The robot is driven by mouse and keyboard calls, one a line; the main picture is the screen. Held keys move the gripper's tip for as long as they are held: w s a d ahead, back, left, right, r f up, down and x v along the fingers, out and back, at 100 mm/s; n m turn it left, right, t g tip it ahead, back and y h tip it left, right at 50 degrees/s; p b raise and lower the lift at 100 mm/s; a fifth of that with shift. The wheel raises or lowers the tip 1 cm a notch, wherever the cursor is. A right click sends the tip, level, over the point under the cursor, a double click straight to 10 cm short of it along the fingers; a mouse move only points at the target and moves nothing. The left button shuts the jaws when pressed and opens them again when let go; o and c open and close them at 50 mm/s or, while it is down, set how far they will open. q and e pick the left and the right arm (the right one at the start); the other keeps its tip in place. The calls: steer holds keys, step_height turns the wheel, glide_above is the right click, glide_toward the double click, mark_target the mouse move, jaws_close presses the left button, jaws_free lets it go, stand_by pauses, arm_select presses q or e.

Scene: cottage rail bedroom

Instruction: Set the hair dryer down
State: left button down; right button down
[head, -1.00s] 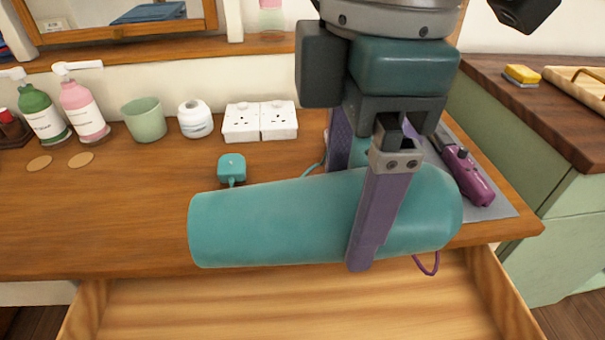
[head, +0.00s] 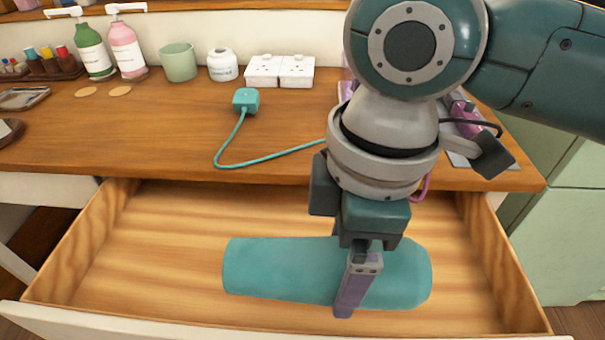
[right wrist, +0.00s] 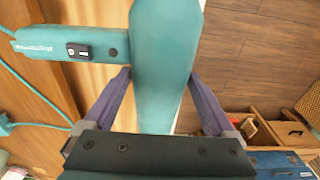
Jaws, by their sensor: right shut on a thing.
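The teal hair dryer (head: 280,272) lies across the open wooden drawer (head: 150,245), its barrel roughly level and inside the drawer's outline. My right gripper (head: 350,290) points down and is shut on the barrel, with the purple fingers on either side. In the right wrist view the barrel (right wrist: 163,50) sits between the two fingers, and the handle (right wrist: 60,45) with its black switch sticks out to the left. In the head view the handle is hidden. I cannot tell whether the dryer touches the drawer floor. My left gripper is out of view.
A teal plug (head: 246,99) lies on the counter (head: 150,140), its cord running right behind my arm. Bottles, a green cup (head: 178,62), a white jar (head: 222,64) and sockets (head: 280,71) stand at the back. The drawer's left part is clear.

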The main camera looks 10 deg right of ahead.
step_height(320, 180, down, 7)
steer(key=shift+r+b, duration=0.1)
steer(key=shift+b, duration=0.9)
